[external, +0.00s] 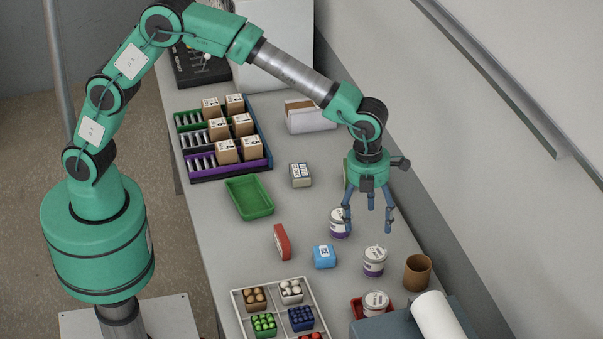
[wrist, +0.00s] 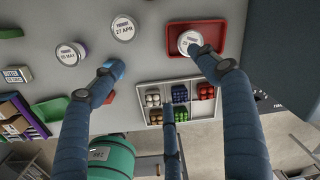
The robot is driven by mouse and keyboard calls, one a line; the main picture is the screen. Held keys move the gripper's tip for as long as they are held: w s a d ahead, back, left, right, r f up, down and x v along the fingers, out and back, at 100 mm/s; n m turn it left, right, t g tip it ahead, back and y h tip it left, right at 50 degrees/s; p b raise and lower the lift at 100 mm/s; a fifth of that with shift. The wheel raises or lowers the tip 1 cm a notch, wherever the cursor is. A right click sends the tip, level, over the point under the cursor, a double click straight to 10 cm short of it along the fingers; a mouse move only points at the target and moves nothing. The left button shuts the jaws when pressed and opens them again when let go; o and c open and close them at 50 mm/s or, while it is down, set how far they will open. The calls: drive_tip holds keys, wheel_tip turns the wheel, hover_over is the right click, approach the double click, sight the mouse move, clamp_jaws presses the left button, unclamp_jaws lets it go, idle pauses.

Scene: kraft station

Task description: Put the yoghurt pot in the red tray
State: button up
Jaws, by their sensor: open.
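Three white yoghurt pots with purple bands show. One pot (external: 340,223) stands partly behind a finger of my gripper, and another pot (external: 374,261) stands nearer the camera. A third pot (external: 376,302) is in the red tray (external: 357,308). In the wrist view, one pot (wrist: 70,53) reads 10 MAY, one pot (wrist: 123,28) reads 27 APR, and the third pot (wrist: 188,40) sits in the red tray (wrist: 217,34), partly behind a finger. My gripper (external: 369,220) is open and empty above the table, its three fingers spread and pointing down.
A brown cup (external: 417,272) and a white roll (external: 437,318) stand at the right. A blue box (external: 324,256), red box (external: 282,242) and green tray (external: 250,198) lie left of the pots. A divided white tray (external: 237,297) is in front. The wall bounds the right.

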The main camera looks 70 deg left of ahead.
drive_tip(key=s+a+r+n+t, duration=0.1)
drive_tip(key=s+a+r+n, duration=0.4)
drive_tip(key=a, duration=0.4)
drive_tip(key=s+a+r+n+t, duration=0.1)
drive_tip(key=s+a+r+n, duration=0.3)
drive_tip(key=a+r, duration=0.4)
drive_tip(key=s+a+r+n, duration=0.4)
drive_tip(key=a+r+n, duration=0.1)
drive_tip(key=a, duration=0.5)
drive_tip(key=s+a+f+n+t, duration=0.1)
drive_tip(key=s+a+n, duration=0.6)
drive_tip(key=s, duration=0.5)
drive_tip(key=s+a+n+t, duration=0.2)
drive_tip(key=s+a+n, duration=0.6)
drive_tip(key=s, duration=0.4)
drive_tip(key=shift+a+f, duration=0.4)
drive_tip(key=shift+a, duration=0.05)
wheel_tip(320, 180, down, 3)
drive_tip(key=b, duration=0.3)
drive_tip(key=shift+r, duration=0.1)
